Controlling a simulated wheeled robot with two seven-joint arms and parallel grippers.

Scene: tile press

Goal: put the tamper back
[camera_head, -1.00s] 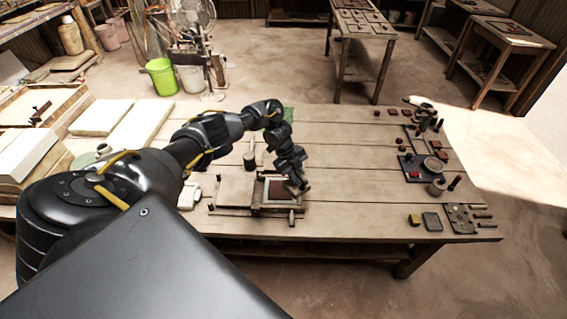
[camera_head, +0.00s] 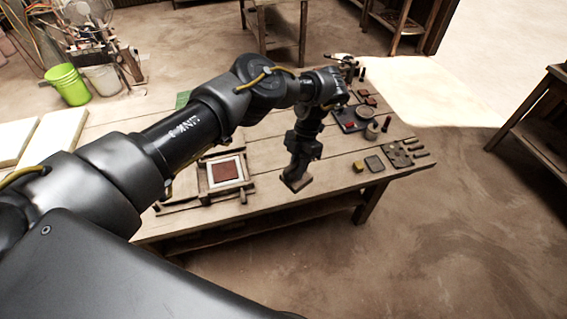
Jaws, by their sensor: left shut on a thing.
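My left gripper (camera_head: 298,169) is shut on the tamper (camera_head: 296,184), which shows as a flat brownish block under the fingers. The gripper hides the tamper's upper part. It points down over the front part of the table, to the right of the press mould. I cannot tell whether the tamper touches the table. The mould (camera_head: 241,176) is a wooden frame with a pale inner border and a red-brown tile (camera_head: 227,171) in it. My right gripper is not in view.
The plank table (camera_head: 330,168) is bare around the tamper. At its right end are a yellow block (camera_head: 358,167), a dark pad (camera_head: 374,164), a pegged board (camera_head: 398,153), a round pot (camera_head: 372,130) and a dark tray (camera_head: 349,125). My left arm covers the table's back middle.

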